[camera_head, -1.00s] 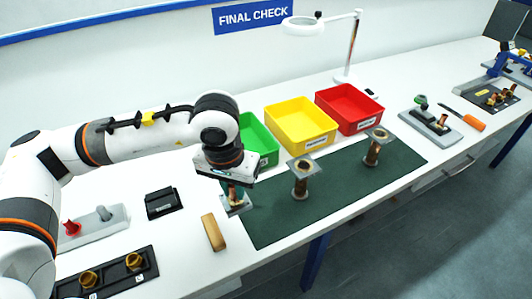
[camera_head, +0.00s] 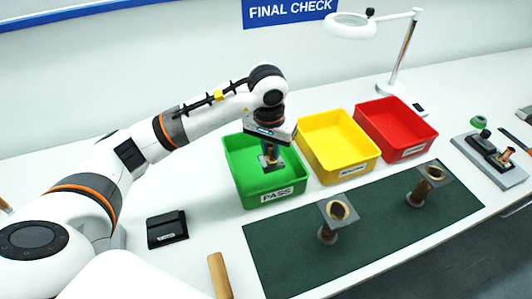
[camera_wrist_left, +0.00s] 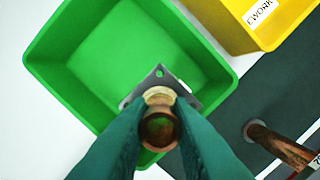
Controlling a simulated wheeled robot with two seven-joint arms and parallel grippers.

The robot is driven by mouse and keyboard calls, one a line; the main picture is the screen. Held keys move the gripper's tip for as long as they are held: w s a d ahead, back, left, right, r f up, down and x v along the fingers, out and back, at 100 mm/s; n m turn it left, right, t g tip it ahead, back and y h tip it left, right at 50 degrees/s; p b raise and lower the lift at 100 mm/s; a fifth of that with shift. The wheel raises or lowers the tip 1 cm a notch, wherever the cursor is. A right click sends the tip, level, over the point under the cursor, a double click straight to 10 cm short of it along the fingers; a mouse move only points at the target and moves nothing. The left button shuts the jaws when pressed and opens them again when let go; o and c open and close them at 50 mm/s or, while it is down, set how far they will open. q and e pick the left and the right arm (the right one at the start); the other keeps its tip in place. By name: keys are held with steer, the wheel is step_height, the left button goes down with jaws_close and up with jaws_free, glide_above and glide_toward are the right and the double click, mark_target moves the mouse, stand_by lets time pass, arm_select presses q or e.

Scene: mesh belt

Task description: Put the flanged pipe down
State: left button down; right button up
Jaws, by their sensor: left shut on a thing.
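My left gripper (camera_head: 270,146) is shut on a flanged pipe (camera_head: 270,160), a copper-coloured tube with a square grey flange. The pipe hangs over the green PASS bin (camera_head: 241,184). In the left wrist view, the green fingers grip the pipe (camera_wrist_left: 159,125), with its flange (camera_wrist_left: 160,77) lowest, over the near part of the green bin (camera_wrist_left: 59,62). I cannot tell whether the flange touches the bin floor. Two more flanged pipes stand on the dark green mat (camera_head: 385,235): one at its middle (camera_head: 329,232) and one at its right (camera_head: 419,193). My right gripper is not in view.
A yellow bin (camera_head: 362,165) and a red bin (camera_head: 428,139) stand right of the green one. A magnifier lamp (camera_head: 400,80) stands behind them. A black block (camera_head: 167,229) and a wooden piece (camera_head: 219,275) lie in front left. A grey fixture (camera_head: 490,165) is at the right.

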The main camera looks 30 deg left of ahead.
mark_target(271, 163)
arm_select(q)
steer(key=f, duration=0.1)
steer(key=f+p, duration=0.1)
steer(key=f, duration=0.2)
steer(key=shift+s+d+f, duration=0.1)
steer(key=shift+s+d, duration=0.1)
steer(key=shift+s, duration=0.2)
steer(key=shift+f, duration=0.65)
step_height(271, 163, down, 4)
steer(key=shift+w+a+r+p, duration=0.1)
steer(key=shift+w+r+p, duration=0.1)
steer(key=shift+p, duration=0.6)
steer(key=shift+f+b, duration=0.2)
steer(key=shift+b, duration=0.1)
steer(key=c, duration=1.3)
jaws_free()
steer(key=shift+s, duration=0.1)
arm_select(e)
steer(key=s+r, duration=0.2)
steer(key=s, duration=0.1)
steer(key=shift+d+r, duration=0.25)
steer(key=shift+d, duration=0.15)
arm_select(q)
steer(key=shift+r, duration=0.1)
